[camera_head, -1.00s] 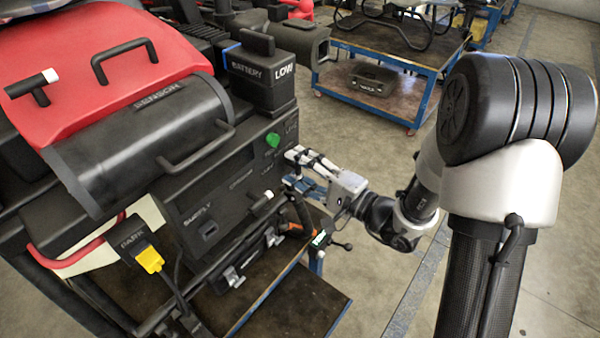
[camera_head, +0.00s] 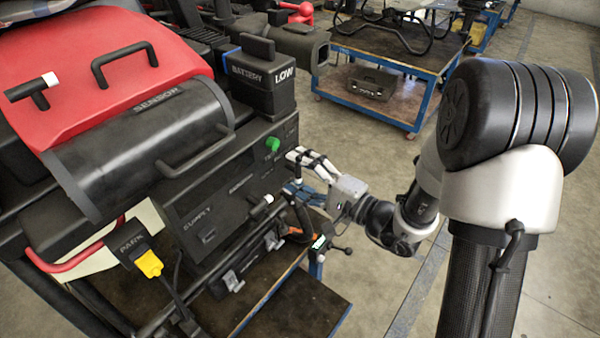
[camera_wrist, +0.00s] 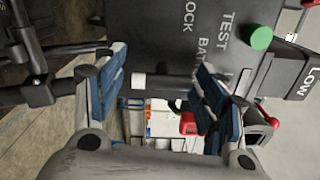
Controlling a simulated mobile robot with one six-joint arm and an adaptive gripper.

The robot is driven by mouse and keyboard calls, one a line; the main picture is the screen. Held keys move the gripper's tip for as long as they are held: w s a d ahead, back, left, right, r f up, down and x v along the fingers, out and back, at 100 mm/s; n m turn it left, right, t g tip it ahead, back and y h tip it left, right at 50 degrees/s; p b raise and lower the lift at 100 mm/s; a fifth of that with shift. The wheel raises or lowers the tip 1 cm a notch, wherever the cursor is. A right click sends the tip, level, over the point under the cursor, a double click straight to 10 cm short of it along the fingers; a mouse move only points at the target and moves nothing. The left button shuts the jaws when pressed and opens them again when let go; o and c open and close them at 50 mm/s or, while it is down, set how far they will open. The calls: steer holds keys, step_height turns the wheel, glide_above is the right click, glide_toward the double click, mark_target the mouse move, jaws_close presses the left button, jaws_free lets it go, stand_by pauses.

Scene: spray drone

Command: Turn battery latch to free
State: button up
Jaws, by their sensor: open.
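My gripper (camera_head: 297,171) is open at the right end of the black supply panel (camera_head: 240,180), its fingers one above the other in the head view. In the wrist view the gripper (camera_wrist: 163,92) shows two blue-padded fingers apart. Between them is a black bar with a white tip (camera_wrist: 138,81), probably the battery latch. Gaps show on both sides of it, and contact cannot be made out. Words including LOCK, TEST and a partly hidden BAT are printed on the panel.
A green knob (camera_head: 272,144) stands just above my fingers, below the battery box (camera_head: 262,78) marked LOW. A blue-framed cart (camera_head: 385,62) stands behind. Floor right of the panel is open.

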steer(key=shift+d, duration=0.1)
steer(key=v, duration=1.2)
steer(key=s+a+r+n+g, duration=0.3)
steer(key=s+a+n+g, duration=0.2)
steer(key=s+a+g, duration=0.35)
steer(key=s+d+f+n+g+h, duration=0.1)
steer(key=s+n+g+h, duration=0.3)
steer(key=s, duration=0.6)
steer(key=d+r+t+h, duration=0.4)
steer(key=d+t+h, duration=0.2)
steer(key=d+h, duration=0.4)
steer(key=shift+s+d+r+n, duration=0.2)
steer(key=shift+s+d+n, duration=0.1)
steer(key=shift+d, duration=0.8)
